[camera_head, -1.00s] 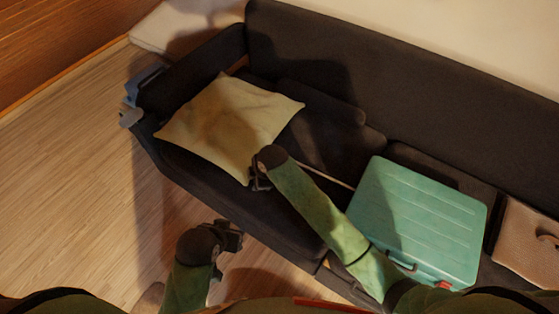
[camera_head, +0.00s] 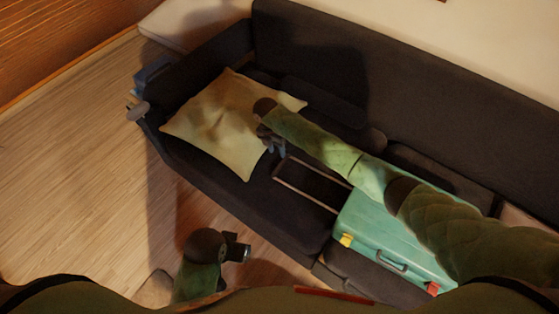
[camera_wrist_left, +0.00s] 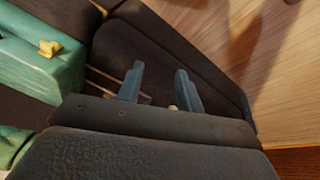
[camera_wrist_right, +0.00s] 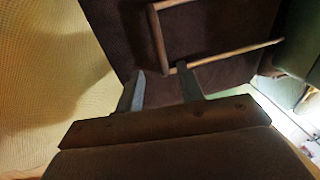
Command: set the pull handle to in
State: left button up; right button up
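The pull handle (camera_head: 306,186) is a thin two-rod frame with a crossbar. It sticks out to the left from a teal suitcase (camera_head: 405,238) lying on the dark sofa. My right gripper (camera_head: 274,146) is open and empty beside the handle's far corner. In the right wrist view the handle (camera_wrist_right: 222,54) lies just ahead of the open fingers (camera_wrist_right: 160,82); I cannot tell whether one touches it. My left gripper (camera_head: 243,248) is open and empty over the floor at the sofa's front. My right arm hides the suitcase's far side.
A cream pillow (camera_head: 222,125) lies on the sofa's left seat, close to my right gripper. The sofa backrest (camera_head: 440,110) runs behind. The sofa seat (camera_head: 265,205) in front of the handle is bare. The floor (camera_head: 80,180) at left is clear.

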aim_at(280, 164)
jog(key=shift+s+d+f+p, duration=0.15)
jog(key=shift+d+f, duration=0.05)
jog(key=shift+f, duration=1.05)
jog(key=shift+s+d+f+p, duration=0.1)
jog(key=shift+s+d+f, duration=0.1)
jog(key=shift+f, duration=1.05)
jog(key=shift+s+d+f+p, duration=0.1)
jog(key=shift+d+f+p, duration=0.1)
jog(key=shift+f, duration=1.05)
grip_shut()
